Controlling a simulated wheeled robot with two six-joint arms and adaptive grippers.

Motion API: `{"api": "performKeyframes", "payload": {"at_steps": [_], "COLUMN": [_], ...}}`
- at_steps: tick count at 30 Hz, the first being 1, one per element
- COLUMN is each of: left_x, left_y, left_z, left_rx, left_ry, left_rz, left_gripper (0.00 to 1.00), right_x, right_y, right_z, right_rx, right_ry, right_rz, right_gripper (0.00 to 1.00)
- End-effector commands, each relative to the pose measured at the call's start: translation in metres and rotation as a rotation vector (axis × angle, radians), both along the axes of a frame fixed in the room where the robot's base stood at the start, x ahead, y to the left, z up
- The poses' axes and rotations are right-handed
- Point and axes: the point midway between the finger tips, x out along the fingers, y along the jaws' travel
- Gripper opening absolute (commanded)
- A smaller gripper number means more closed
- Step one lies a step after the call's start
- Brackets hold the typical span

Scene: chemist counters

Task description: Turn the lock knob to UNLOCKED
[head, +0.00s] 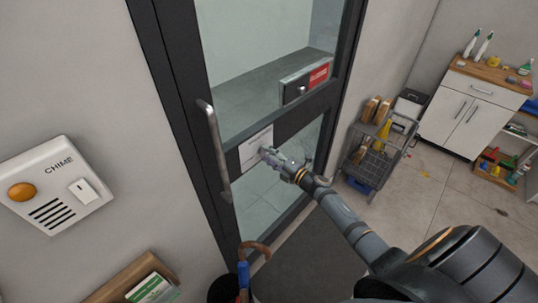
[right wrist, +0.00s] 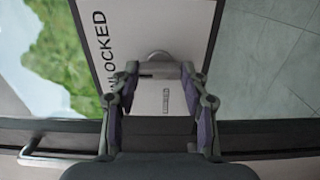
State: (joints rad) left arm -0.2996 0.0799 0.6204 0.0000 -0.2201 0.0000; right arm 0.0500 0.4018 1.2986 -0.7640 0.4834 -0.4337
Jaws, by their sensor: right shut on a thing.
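The lock plate (head: 256,146) is a white panel on the dark door's middle rail. My right gripper (head: 270,155) reaches it from the lower right and is shut on the lock knob (right wrist: 158,58). In the right wrist view, the pale round knob shows at the fingertips of my right gripper (right wrist: 158,74), partly hidden by them. The lock plate (right wrist: 138,40) carries large sideways lettering, "NLOCKED" readable, and smaller print that I cannot read. Which way the knob points is not clear. My left gripper is not in view.
A vertical door handle (head: 215,150) stands left of the plate. A red sign (head: 318,75) is on a box above. A grey cart (head: 378,150) and white cabinet (head: 470,110) stand to the right. A chime box (head: 55,185) hangs on the left wall.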

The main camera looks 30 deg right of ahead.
Motion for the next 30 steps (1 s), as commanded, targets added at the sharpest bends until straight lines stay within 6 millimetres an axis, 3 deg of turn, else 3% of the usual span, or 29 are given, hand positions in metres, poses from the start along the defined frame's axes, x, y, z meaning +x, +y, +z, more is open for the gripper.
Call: {"api": "performKeyframes", "payload": {"at_steps": [12, 13, 18, 26, 30], "left_x": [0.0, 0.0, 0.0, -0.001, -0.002], "left_y": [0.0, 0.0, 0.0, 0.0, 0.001], "left_z": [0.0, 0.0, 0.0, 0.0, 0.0], "left_rx": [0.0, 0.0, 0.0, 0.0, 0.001], "left_ry": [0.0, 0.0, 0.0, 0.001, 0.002], "left_rz": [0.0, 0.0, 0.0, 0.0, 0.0], "left_gripper": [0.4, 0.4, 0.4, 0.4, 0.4], "right_x": [0.0, 0.0, 0.0, 0.0, -0.01], "right_y": [0.0, 0.0, 0.0, 0.0, -0.004], "right_z": [-0.001, 0.0, 0.0, 0.0, -0.001], "right_rx": [0.009, 0.009, 0.008, 0.007, 0.005], "right_ry": [0.003, 0.003, 0.003, 0.002, 0.004], "right_rz": [-0.001, -0.001, -0.001, 0.0, 0.0], "right_gripper": [0.13, 0.46, 0.68, 0.68, 0.68]}}
